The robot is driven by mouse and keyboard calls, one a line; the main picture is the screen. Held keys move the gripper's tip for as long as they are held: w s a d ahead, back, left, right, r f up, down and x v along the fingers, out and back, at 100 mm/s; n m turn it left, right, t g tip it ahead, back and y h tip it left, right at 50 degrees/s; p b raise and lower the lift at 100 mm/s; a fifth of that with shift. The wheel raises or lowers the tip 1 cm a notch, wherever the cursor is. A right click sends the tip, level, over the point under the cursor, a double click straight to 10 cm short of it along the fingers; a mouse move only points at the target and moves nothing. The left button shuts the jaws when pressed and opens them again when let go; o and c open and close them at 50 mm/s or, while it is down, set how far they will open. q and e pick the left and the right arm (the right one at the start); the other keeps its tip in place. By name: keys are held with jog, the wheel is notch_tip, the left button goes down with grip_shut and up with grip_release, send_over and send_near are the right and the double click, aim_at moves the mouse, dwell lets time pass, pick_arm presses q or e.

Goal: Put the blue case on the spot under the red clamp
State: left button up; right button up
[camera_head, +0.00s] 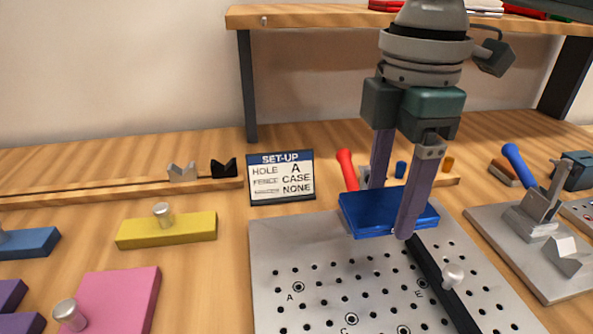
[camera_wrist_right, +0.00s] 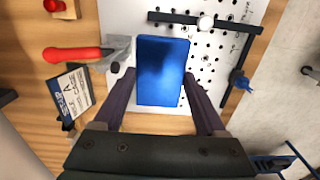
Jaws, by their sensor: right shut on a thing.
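The blue case (camera_head: 375,213) is a flat blue box, held level above the back edge of the perforated metal plate (camera_head: 270,250). My right gripper (camera_head: 388,212) is shut on the case, one finger on each side. In the right wrist view the case (camera_wrist_right: 162,70) sits between the fingers of the right gripper (camera_wrist_right: 165,100). The red clamp handle (camera_head: 346,168) shows just behind and left of the case. In the right wrist view the red clamp (camera_wrist_right: 78,54) lies beside the case, and its grey metal part reaches near it. The spot under the clamp is hidden. My left gripper is not in view.
A black fence bar (camera_head: 440,280) with a silver knob crosses the plate. A blue-handled clamp (camera_head: 515,162) stands on another plate at right. Yellow (camera_head: 190,228) and pink (camera_head: 120,295) blocks lie at left.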

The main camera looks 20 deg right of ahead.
aim_at(374, 264)
notch_tip(374, 264, down, 8)
jog(key=shift+f+b, duration=0.25)
jog(key=shift+b, duration=0.35)
jog(key=o, duration=1.1)
jog(key=shift+f, duration=0.1)
notch_tip(374, 264, up, 12)
jog(key=shift+r+p, duration=0.15)
jog(key=shift+p, duration=0.85)
